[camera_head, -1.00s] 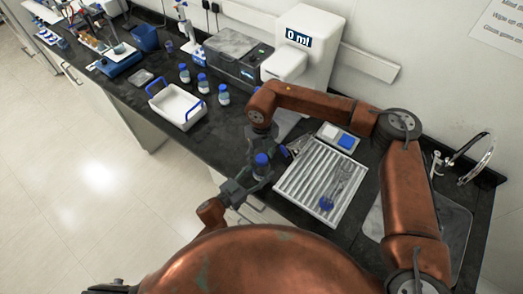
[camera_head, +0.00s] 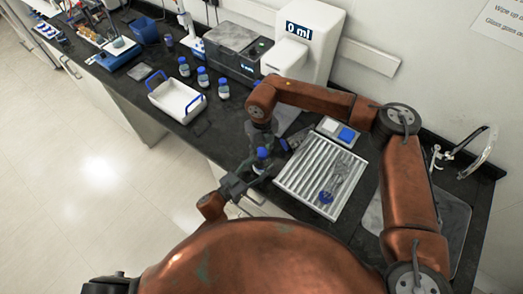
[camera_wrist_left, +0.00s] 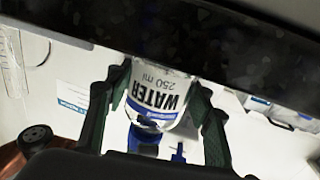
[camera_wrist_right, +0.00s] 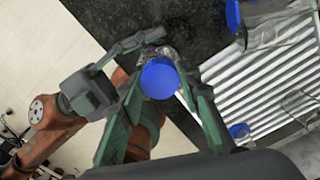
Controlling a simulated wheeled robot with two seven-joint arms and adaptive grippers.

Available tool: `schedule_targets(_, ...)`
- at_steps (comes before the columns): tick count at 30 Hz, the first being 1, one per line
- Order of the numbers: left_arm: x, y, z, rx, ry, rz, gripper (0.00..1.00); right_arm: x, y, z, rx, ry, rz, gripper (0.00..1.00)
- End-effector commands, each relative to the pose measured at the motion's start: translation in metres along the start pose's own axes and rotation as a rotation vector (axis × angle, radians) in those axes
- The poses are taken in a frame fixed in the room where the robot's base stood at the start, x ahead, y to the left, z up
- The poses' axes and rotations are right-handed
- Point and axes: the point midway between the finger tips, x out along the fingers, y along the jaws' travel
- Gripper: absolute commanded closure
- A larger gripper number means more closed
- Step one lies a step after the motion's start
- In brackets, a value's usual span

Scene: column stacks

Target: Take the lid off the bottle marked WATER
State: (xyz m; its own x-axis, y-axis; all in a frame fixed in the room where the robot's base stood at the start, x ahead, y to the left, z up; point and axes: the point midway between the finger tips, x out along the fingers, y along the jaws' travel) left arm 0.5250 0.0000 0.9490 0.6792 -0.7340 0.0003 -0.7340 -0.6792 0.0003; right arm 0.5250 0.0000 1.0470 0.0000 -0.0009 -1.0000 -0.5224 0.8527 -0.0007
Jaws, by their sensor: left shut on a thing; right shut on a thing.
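The WATER bottle (camera_wrist_left: 158,95) is clear glass with a blue and white label, upside down in the left wrist view. My left gripper (camera_head: 250,172) is shut on its body and holds it at the counter's front edge. Its blue lid (camera_wrist_right: 160,78) sits between the fingers of my right gripper (camera_wrist_right: 162,90) in the right wrist view. My right gripper is shut on the lid from above. The lid also shows in the head view (camera_head: 262,153), at the bottle's top. I cannot tell whether it is loosened.
A ribbed metal tray (camera_head: 300,190) with blue-capped glassware lies to the right, beside the sink (camera_head: 440,225). Several blue-lidded bottles (camera_head: 203,76) stand farther back, near a white basin with blue handles (camera_head: 160,92). The dark counter between is partly clear.

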Motion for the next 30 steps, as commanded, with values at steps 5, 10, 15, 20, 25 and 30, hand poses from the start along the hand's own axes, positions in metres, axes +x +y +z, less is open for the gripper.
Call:
schedule_targets(5,-0.0002,-0.0002,0.0011,0.0,-0.002,-0.001,1.0,-0.0001,0.0003,0.0001,-0.026,0.0,0.0,0.98)
schedule_targets(10,-0.0002,-0.0002,0.0011,0.0,-0.002,-0.001,1.0,-0.0005,0.0002,0.0004,-0.257,-0.001,0.0,0.98)
schedule_targets(15,-0.0002,-0.0001,0.001,0.0,-0.002,-0.001,1.0,-0.0008,0.0,0.0006,-0.581,-0.002,-0.001,0.98)
schedule_targets(20,-0.0002,0.0,0.001,0.0,-0.002,-0.001,1.0,-0.0008,0.0,0.0006,-0.792,-0.001,0.0,0.98)
schedule_targets(25,-0.0002,0.0,0.001,0.0,-0.002,0.0,1.0,-0.0008,-0.0001,0.0005,-0.82,-0.001,0.0,0.98)
schedule_targets(30,-0.0002,0.0,0.001,0.0,-0.002,0.0,1.0,-0.0009,0.0,0.0006,-0.822,-0.002,0.0,0.98)
